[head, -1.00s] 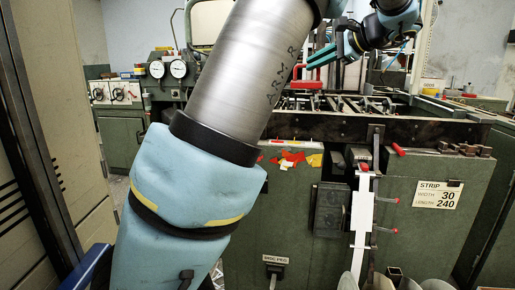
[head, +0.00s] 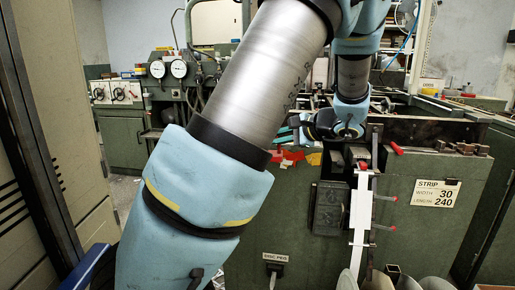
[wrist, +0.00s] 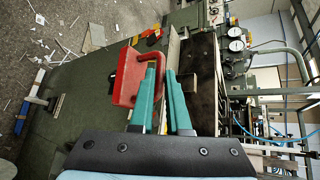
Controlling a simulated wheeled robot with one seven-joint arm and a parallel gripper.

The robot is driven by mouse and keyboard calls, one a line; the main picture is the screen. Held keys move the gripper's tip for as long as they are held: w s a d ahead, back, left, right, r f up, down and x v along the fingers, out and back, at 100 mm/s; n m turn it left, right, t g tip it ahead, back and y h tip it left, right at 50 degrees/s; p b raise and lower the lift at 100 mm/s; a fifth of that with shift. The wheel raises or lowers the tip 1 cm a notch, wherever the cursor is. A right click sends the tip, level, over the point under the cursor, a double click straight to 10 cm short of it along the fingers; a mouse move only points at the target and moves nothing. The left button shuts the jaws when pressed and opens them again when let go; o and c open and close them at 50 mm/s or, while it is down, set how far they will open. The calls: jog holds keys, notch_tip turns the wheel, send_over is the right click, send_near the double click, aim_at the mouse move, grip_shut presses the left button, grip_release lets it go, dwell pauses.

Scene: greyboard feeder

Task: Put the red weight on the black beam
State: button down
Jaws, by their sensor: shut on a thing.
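The red weight (wrist: 125,77) is a red block with a handle-like opening, seen in the wrist view at the fingertips. My gripper (wrist: 161,72) has two teal fingers shut on it; the left finger overlaps the weight and hides part of it. In the head view my gripper (head: 287,133) reaches left from the wrist, low at the machine's front edge; the weight cannot be told apart from the red patches there. The black beam (head: 428,129) runs along the top front of the green machine, with its middle hidden behind my wrist. Whether weight and beam touch cannot be told.
The green machine's front (head: 260,215) carries red and yellow tags. Red-tipped levers (head: 396,149) and a white strip (head: 360,210) stick out at its right. A "STRIP" sign (head: 435,193) is further right. Gauges (head: 166,69) stand behind at left.

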jog(key=s+a+f, duration=0.1)
jog(key=a+f, duration=0.4)
jog(key=f, duration=0.5)
jog(key=s+a+f+n+g, duration=0.1)
jog(key=a+f, duration=0.4)
jog(key=f, duration=0.4)
jog(key=s+a+f+y, duration=0.1)
jog(key=a+f, duration=0.4)
jog(key=f, duration=0.5)
jog(key=shift+s+a+f+n+g, duration=0.2)
jog(key=shift+s+f+n+g, duration=0.1)
jog(key=shift+s+f+n, duration=0.15)
jog(key=shift+r, duration=0.15)
